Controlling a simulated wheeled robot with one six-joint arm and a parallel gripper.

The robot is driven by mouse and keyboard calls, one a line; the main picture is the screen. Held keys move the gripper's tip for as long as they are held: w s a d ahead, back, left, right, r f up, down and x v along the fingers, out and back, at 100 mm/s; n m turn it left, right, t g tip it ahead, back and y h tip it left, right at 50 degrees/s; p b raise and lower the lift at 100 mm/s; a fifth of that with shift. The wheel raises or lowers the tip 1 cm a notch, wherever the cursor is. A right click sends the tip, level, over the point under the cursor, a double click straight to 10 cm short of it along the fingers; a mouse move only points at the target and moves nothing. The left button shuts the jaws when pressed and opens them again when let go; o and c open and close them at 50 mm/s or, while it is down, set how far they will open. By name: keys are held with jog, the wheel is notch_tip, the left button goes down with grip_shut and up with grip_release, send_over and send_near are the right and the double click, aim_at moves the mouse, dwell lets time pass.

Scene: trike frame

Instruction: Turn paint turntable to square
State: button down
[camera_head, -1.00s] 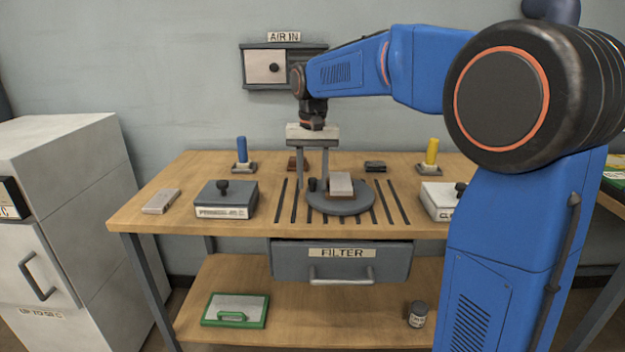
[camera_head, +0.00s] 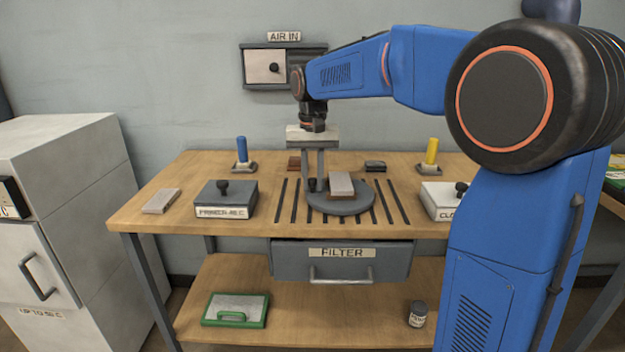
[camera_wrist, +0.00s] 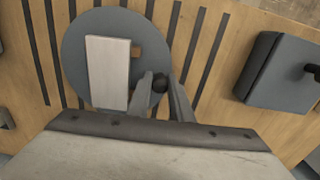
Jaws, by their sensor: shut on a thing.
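The paint turntable (camera_head: 345,207) is a round grey disc on the slotted part of the bench. It also shows in the wrist view (camera_wrist: 72,62). A pale rectangular block (camera_head: 341,184) lies on it over a small brown piece; in the wrist view the block (camera_wrist: 107,72) sits slightly tilted against the slots. A dark knob (camera_head: 312,185) stands at the disc's left edge in the head view. My gripper (camera_head: 313,182) points down with its fingers shut on this knob, which also shows between the fingertips in the wrist view (camera_wrist: 160,84).
A grey primer box (camera_head: 226,199) stands left of the turntable and a white box (camera_head: 440,203) right. Blue (camera_head: 242,150) and yellow (camera_head: 432,151) cylinders stand at the back. A filter drawer (camera_head: 342,263) is under the bench top. The slotted surface around the disc is mostly clear.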

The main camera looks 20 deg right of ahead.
aim_at(342, 206)
jog(key=shift+s+a+n, duration=0.1)
jog(key=shift+s+n, duration=0.65)
jog(key=shift+n, duration=0.4)
jog(key=shift+s+a+n, duration=0.1)
jog(key=shift+s+n, duration=0.65)
jog(key=shift+n, duration=0.4)
jog(key=shift+s+d+n, duration=0.3)
jog(key=shift+s+n, duration=0.45)
jog(key=shift+n, duration=0.45)
jog(key=shift+s+d+n, duration=0.3)
jog(key=shift+s+n, duration=0.4)
jog(key=shift+n, duration=0.5)
jog(key=shift+s+d+n, duration=0.4)
jog(key=shift+s+n, duration=0.1)
jog(key=shift+n, duration=0.45)
jog(key=shift+s+d+n, duration=0.4)
jog(key=shift+s+n, duration=0.05)
jog(key=shift+n, duration=0.5)
jog(key=shift+s+d+n, duration=0.35)
jog(key=shift+d+n, duration=0.2)
jog(key=shift+n, duration=0.45)
jog(key=shift+s+d+n, duration=0.3)
jog(key=shift+d+n, duration=0.25)
jog(key=shift+n, duration=0.45)
jog(key=shift+d, duration=0.15)
jog(key=c, duration=1.6)
grip_release()
jog(key=shift+r, duration=0.1)
